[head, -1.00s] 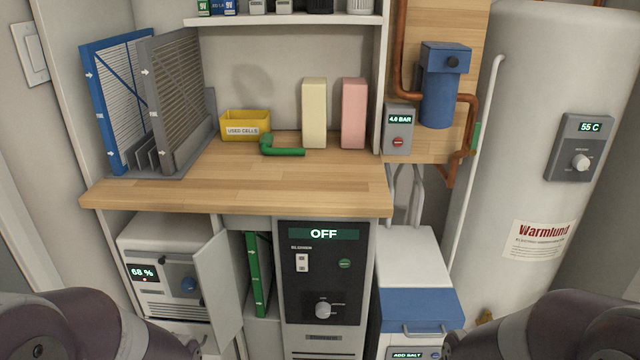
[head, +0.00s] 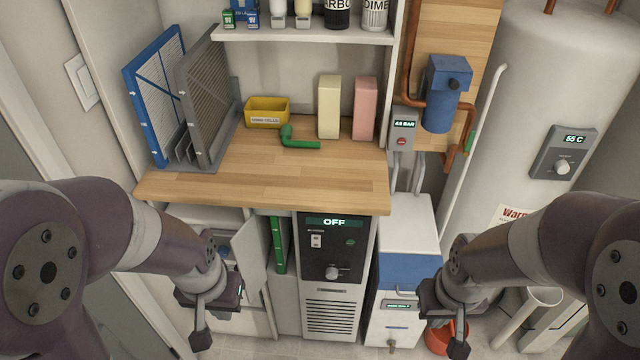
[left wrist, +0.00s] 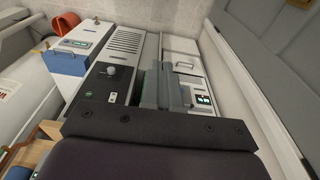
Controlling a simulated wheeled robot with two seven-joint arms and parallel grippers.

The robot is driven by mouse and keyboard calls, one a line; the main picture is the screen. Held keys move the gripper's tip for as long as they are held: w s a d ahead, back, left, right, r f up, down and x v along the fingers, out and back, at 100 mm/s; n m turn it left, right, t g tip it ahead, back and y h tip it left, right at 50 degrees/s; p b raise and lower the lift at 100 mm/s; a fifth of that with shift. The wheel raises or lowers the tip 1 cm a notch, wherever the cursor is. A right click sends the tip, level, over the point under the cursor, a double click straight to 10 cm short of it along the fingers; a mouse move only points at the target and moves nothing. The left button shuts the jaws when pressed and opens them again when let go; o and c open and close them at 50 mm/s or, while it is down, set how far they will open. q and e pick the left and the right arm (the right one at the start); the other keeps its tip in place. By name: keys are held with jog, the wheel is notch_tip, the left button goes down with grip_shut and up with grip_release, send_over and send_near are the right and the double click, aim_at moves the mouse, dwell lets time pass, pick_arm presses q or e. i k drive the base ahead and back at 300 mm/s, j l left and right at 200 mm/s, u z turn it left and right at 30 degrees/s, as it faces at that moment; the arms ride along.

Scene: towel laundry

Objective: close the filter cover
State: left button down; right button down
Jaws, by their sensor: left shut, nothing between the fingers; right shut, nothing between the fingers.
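The filter cover appears to be the pale hinged panel (head: 250,262) under the worktop. It stands swung out, open, beside the slot holding an upright green filter (head: 278,245). My left gripper (head: 201,342) is shut and empty, pointing down in front of the lower left cabinet, left of the panel and seemingly apart from it. My left arm hides part of the white unit behind it. In the left wrist view the cabinet fronts show, but the cover's outline is unclear.
The black control panel (head: 333,250) reads OFF, right of the filter slot. The softener (head: 405,255) stands beside it, with a red bucket (head: 437,338) on the floor. The worktop (head: 260,175) holds grey and blue filters, a yellow bin and a green elbow handle.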

aim_at(245, 245)
jog(key=i+j, duration=0.3)
jog(key=j, duration=0.15)
jog(key=i+j, duration=0.35)
